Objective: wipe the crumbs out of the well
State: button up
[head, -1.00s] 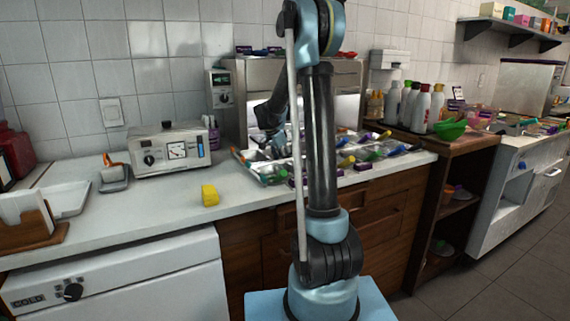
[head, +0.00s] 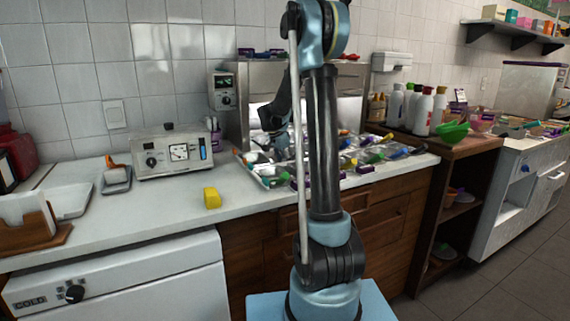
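The topping tray (head: 262,183) with its wells lies on the counter, partly hidden behind my arm. Several coloured scoops and other small items lie in and on it. My gripper (head: 281,150) is low over the left part of the tray, mostly behind my own arm. Its fingers are too small and dark to tell whether they are open or shut. A yellow sponge-like block (head: 212,198) stands on the bare counter, left of the tray and apart from my gripper. The crumbs and the well holding them cannot be made out from here.
A grey box with a dial and gauge (head: 173,152) stands behind the yellow block. An orange-handled tool (head: 112,163) rests in a small dish at left. Several bottles (head: 421,108) and a green bowl (head: 452,132) stand on the wooden unit at right. The counter front-left is clear.

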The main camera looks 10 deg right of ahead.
jog(key=shift+s+d, duration=0.4)
jog(key=shift+s, duration=0.35)
jog(key=shift+w+a, duration=0.2)
jog(key=shift+a, duration=0.05)
jog(key=shift+c, duration=1.3)
jog(key=shift+w+a+r, duration=0.1)
jog(key=shift+w+a, duration=0.5)
jog(key=shift+a, duration=0.05)
notch_tip(320, 180, up, 13)
